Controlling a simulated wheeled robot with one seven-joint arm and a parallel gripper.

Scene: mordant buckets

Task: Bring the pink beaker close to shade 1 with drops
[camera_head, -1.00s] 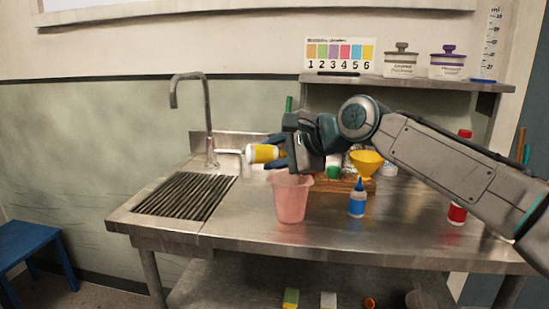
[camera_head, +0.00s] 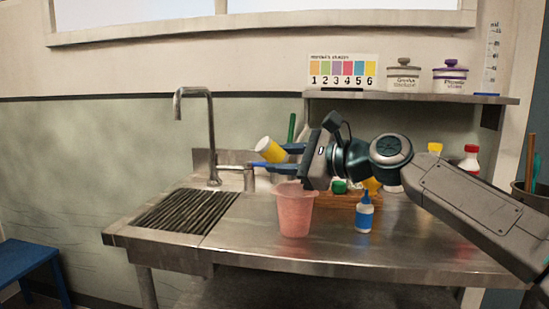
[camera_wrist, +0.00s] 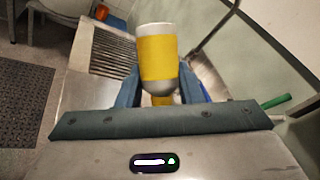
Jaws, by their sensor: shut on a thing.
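The pink beaker (camera_head: 295,212) stands upright on the steel counter. The shade chart (camera_head: 343,85) on the wall has numbered swatches 1 to 6; shade 1 (camera_head: 315,68) is orange. My gripper (camera_head: 272,160) is shut on a white bottle with a yellow band (camera_head: 272,151), above the beaker and left of its rim. The bottle is tilted, its white end up and left. In the wrist view the yellow-banded bottle (camera_wrist: 157,58) sits between the blue fingers. The beaker is not clearly visible there.
A blue-labelled dropper bottle (camera_head: 364,213) stands right of the beaker. A wooden rack (camera_head: 335,201) is behind, partly hidden by my arm. The sink drainer (camera_head: 187,211) and faucet (camera_head: 211,135) are left. Lidded jars (camera_head: 403,75) stand on the shelf.

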